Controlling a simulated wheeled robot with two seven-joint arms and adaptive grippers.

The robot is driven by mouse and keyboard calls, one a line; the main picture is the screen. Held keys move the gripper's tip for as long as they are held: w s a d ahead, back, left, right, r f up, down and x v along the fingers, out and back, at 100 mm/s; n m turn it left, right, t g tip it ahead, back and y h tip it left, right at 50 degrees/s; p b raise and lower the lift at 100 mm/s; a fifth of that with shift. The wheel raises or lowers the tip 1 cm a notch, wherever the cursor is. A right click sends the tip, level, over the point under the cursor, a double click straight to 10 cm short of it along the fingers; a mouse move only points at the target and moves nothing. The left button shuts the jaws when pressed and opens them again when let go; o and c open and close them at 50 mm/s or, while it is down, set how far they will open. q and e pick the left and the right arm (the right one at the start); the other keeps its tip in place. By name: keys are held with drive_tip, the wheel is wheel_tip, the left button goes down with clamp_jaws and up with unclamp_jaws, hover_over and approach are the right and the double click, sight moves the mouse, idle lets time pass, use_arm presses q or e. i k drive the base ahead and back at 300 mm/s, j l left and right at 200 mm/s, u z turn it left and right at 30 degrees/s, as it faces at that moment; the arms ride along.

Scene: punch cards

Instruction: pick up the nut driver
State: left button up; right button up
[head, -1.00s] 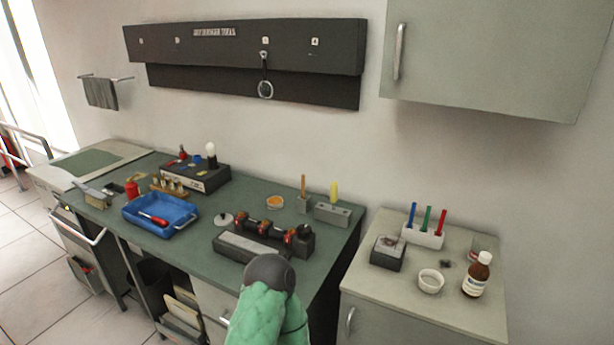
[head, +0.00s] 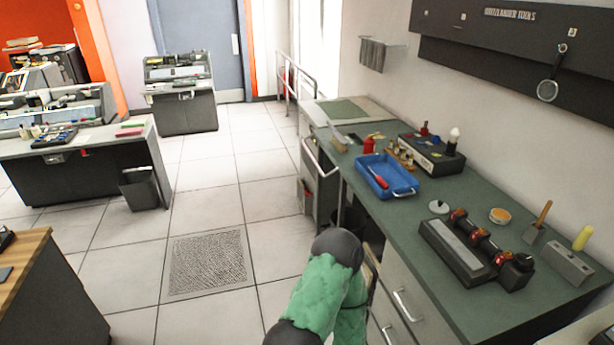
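A red-handled tool (head: 378,179) lies in the blue tray (head: 403,193) on the green-topped workbench (head: 445,205). A yellow-handled piece (head: 583,238) stands upright in a grey block (head: 565,264) at the bench's right end. A wooden-handled tool (head: 542,215) stands near that block. I cannot tell from this view which of these is the nut driver. A green-sleeved link of my own arm shows at the bottom middle, in front of the bench. Neither of my grippers is in view.
A dark machine with red-brown rollers (head: 478,245) sits on the bench near its front edge. A dark box with a bulb (head: 432,153) stands behind the tray. Tiled floor (head: 215,195) is open left of the bench; a wooden-topped table (head: 28,255) is at lower left.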

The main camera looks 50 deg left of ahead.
sight(384, 185)
drive_tip(key=u, duration=1.05)
drive_tip(key=i+j+z, duration=0.2)
drive_tip(key=i+j, duration=0.25)
drive_tip(key=i+j+z, duration=0.15)
drive_tip(key=i+j, duration=0.3)
drive_tip(key=i+j+z, duration=0.2)
drive_tip(key=i+j, duration=0.15)
drive_tip(key=j, duration=0.35)
